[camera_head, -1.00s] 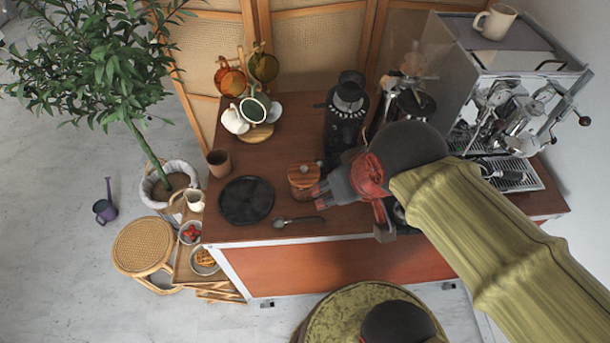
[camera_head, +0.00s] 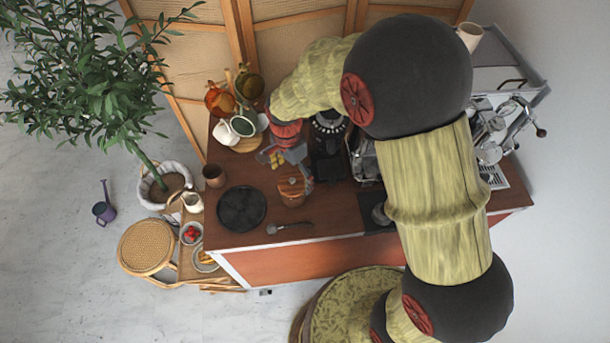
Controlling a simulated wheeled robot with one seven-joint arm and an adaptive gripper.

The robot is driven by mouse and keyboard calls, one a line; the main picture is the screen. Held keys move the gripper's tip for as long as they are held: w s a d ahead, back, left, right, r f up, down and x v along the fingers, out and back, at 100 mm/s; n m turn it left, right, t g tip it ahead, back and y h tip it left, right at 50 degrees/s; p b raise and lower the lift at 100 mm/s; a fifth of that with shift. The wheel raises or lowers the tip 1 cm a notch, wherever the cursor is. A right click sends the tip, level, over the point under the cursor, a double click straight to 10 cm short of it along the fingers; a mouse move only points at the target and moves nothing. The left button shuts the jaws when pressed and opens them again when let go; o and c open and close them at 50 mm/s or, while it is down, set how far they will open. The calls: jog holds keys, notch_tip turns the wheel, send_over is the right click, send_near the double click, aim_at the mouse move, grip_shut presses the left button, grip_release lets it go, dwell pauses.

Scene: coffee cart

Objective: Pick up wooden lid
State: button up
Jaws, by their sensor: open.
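The wooden lid (camera_head: 291,182) sits on a small wooden canister (camera_head: 293,199) on the brown cart top. The lid is round with a small knob, partly overlapped by my gripper. My gripper (camera_head: 288,168) is open and empty, just behind and above the lid, with one finger near the lid's right side. Whether a finger touches the lid cannot be told from this view.
A black round tray (camera_head: 241,209) and a spoon (camera_head: 289,227) lie near the canister. A brown cup (camera_head: 214,175) stands at left. A cup stand (camera_head: 249,144) with several cups is behind. A grinder (camera_head: 328,140) and the espresso machine (camera_head: 490,130) are at right.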

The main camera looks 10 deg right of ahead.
aim_at(292, 180)
jog(key=shift+w+r+m, duration=0.25)
jog(key=shift+w+m, duration=0.9)
jog(key=shift+m, duration=0.05)
jog(key=shift+w+r+m+t, duration=0.15)
jog(key=shift+w+m+t, duration=0.2)
jog(key=shift+m, duration=1.45)
jog(key=f, duration=0.7)
jog(key=shift+s+f, duration=0.2)
jog(key=shift+f, duration=0.15)
jog(key=shift+c, duration=0.5)
jog(key=c, duration=1.1)
jog(key=shift+c, duration=0.3)
